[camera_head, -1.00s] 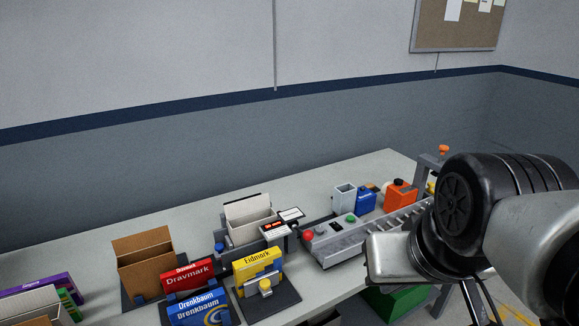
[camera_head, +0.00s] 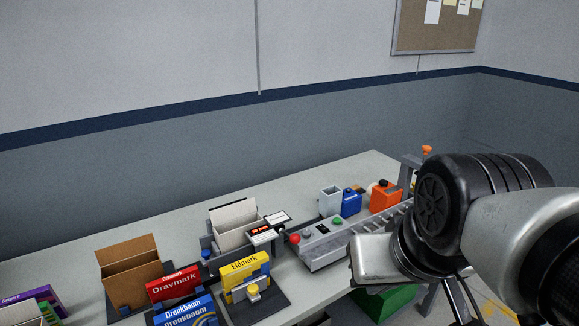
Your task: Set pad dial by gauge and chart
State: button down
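A small dark display (camera_head: 260,231) with red digits stands on the table behind the boxes, too small to read; it may be the gauge. A white card (camera_head: 275,217) with fine print is just above it, also unreadable. A yellow knob (camera_head: 253,293) sits on a dark pad (camera_head: 268,304) in front of the yellow Eidmark box (camera_head: 244,268); its setting cannot be read. A pinboard (camera_head: 437,28) with papers (camera_head: 432,10) hangs on the wall, cut by the top edge. My arm fills the right side; no gripper fingers show.
A red Dravmark box (camera_head: 174,285), a blue Drenkbaum box (camera_head: 187,312) and an open cardboard box (camera_head: 130,272) stand at the left. A grey conveyor-like unit (camera_head: 325,243) with red and green buttons is partly hidden by my arm. The table's back left is clear.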

aim_at(306, 233)
jog(key=i+l+u, duration=0.6)
jog(key=i+l, duration=0.15)
jog(key=l, duration=0.1)
